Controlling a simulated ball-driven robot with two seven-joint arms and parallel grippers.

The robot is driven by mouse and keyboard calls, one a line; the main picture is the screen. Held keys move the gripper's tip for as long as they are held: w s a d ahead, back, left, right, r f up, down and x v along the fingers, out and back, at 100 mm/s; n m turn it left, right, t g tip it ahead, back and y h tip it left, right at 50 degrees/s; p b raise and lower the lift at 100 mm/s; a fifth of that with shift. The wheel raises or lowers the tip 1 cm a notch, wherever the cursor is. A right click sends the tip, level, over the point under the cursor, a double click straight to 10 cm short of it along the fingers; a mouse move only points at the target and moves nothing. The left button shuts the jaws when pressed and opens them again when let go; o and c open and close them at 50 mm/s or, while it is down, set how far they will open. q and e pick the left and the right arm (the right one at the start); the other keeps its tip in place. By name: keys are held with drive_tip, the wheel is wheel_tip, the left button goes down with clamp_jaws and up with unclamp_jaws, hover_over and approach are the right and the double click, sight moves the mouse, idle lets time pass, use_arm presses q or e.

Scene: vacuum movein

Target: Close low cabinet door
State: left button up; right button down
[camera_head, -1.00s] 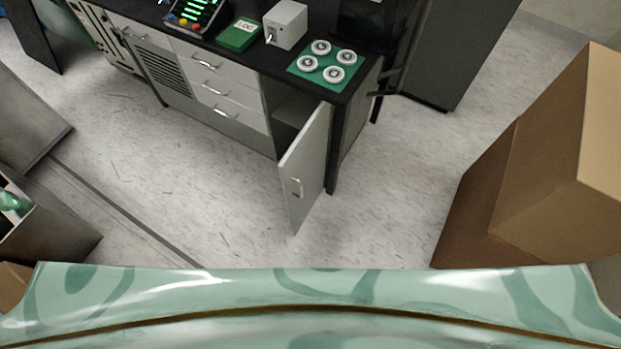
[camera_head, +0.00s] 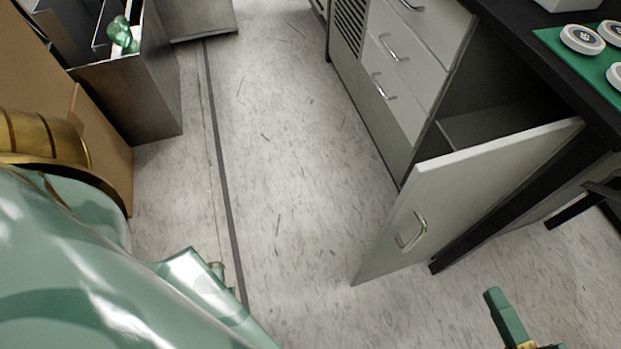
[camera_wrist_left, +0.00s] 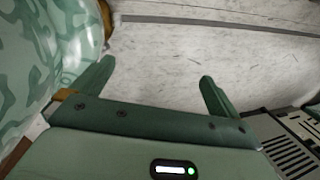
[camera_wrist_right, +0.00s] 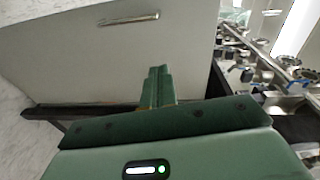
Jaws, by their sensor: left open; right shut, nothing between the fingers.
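The low cabinet door (camera_head: 455,200) stands wide open, swung out from the cabinet, with a metal pull handle (camera_head: 411,232) on its outer face. The dark cabinet opening (camera_head: 490,105) with a shelf shows behind it. My right gripper (camera_head: 494,296) is shut and empty, at the lower right of the head view, apart from the door on its outer side. In the right wrist view the gripper (camera_wrist_right: 158,72) points toward the door face (camera_wrist_right: 60,50), with the handle (camera_wrist_right: 128,19) above. My left gripper (camera_wrist_left: 152,75) is open and empty over the floor; its fingers are not clear in the head view.
Drawers (camera_head: 405,60) stand left of the opening under a black worktop (camera_head: 560,65). A green mat with white discs (camera_head: 583,39) lies on top. A grey bin (camera_head: 130,95) and a cardboard box (camera_head: 95,150) stand at left. The floor (camera_head: 290,170) between is clear.

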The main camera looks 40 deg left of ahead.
drive_tip(key=s+a+y+b, duration=0.1)
drive_tip(key=s+a+y, duration=0.1)
drive_tip(key=p, duration=0.4)
approach(427, 198)
drive_tip(key=shift+g, duration=0.4)
drive_tip(key=x, duration=0.5)
drive_tip(key=shift+w+a+r+p, duration=0.1)
drive_tip(key=shift+w+r+p, duration=0.1)
drive_tip(key=shift+r+p, duration=0.2)
use_arm(q)
drive_tip(key=s+f+n+g+h, duration=0.1)
drive_tip(key=s+f+g, duration=0.1)
drive_tip(key=s+f, duration=0.7)
drive_tip(key=shift+s+a+f, duration=0.3)
drive_tip(key=shift+s, duration=1.5)
use_arm(e)
drive_tip(key=shift+w+a+f, duration=0.15)
drive_tip(key=shift+w+a, duration=0.2)
drive_tip(key=shift+a, duration=0.25)
use_arm(q)
drive_tip(key=shift+a, duration=0.1)
use_arm(e)
drive_tip(key=shift+a, duration=0.1)
